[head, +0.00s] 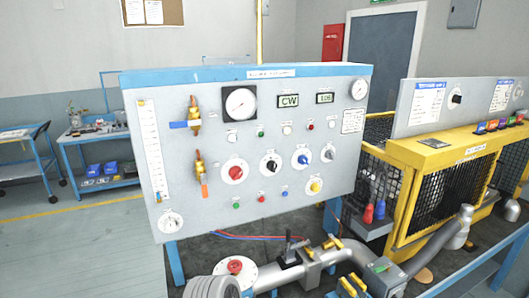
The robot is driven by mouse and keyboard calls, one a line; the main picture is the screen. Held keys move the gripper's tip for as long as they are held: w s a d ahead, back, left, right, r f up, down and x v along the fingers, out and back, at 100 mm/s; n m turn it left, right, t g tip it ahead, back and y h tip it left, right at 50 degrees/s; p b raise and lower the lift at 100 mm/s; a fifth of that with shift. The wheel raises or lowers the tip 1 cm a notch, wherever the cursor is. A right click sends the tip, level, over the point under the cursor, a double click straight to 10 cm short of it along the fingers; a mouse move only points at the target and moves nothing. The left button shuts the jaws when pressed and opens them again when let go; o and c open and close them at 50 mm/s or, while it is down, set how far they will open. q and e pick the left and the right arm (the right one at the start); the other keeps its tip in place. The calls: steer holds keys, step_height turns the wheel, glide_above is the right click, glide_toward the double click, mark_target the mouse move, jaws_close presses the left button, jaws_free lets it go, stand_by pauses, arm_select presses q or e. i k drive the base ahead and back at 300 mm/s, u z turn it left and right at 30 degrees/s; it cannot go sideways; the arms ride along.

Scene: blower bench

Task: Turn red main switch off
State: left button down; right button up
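A grey control panel (215,105) with a blue top edge stands upright in the middle of the head view. A red rotary knob (235,172) on a white round plate sits at its centre left; its pointer setting is too small to read. Black (271,164), blue (301,157) and grey (328,152) knobs stand in a row to its right. A yellow knob (315,186) sits below them. Another red knob (235,267) on a white disc is low in front of the panel. Neither gripper is in view.
A yellow caged unit (435,155) stands at right with coloured switches (500,124). Two brass valves (194,115) project from the panel's left. A blue cart (100,155) stands behind left. Floor at left is clear.

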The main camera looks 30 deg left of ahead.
mark_target(236, 172)
steer(key=u, duration=1.4)
steer(key=k, duration=0.35)
steer(key=u, duration=0.05)
